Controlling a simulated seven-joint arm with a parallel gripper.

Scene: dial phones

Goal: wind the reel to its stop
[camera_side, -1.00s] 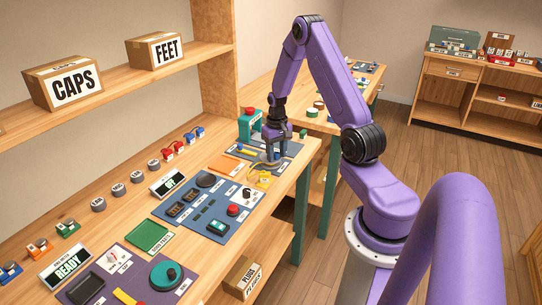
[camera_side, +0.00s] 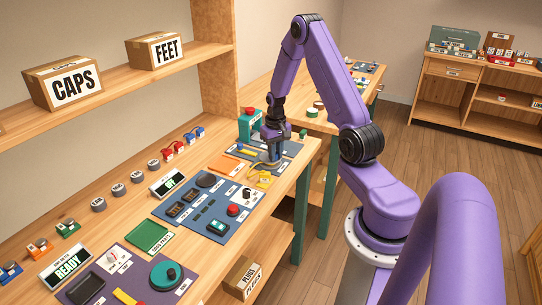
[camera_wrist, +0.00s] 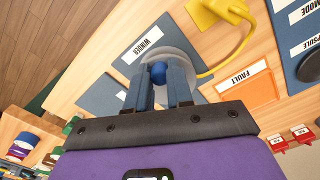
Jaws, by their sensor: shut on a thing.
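The reel (camera_wrist: 186,60) is a pale grey disc on a blue-grey panel marked WINDER (camera_wrist: 140,46). A small blue crank knob (camera_wrist: 158,71) stands on the reel. My gripper (camera_wrist: 159,82) is shut on this knob, with one finger on each side of it. In the side view my gripper (camera_side: 268,149) points down over the reel (camera_side: 264,164) near the far end of the bench. The fingers and wrist hide part of the reel. No stop mark can be made out.
A yellow piece with a cable (camera_wrist: 222,12) lies close beside the reel. An orange FAULT panel (camera_wrist: 246,92) is nearby. A teal machine (camera_side: 249,124) stands behind my gripper. A blue control panel (camera_side: 208,208) lies nearer on the bench.

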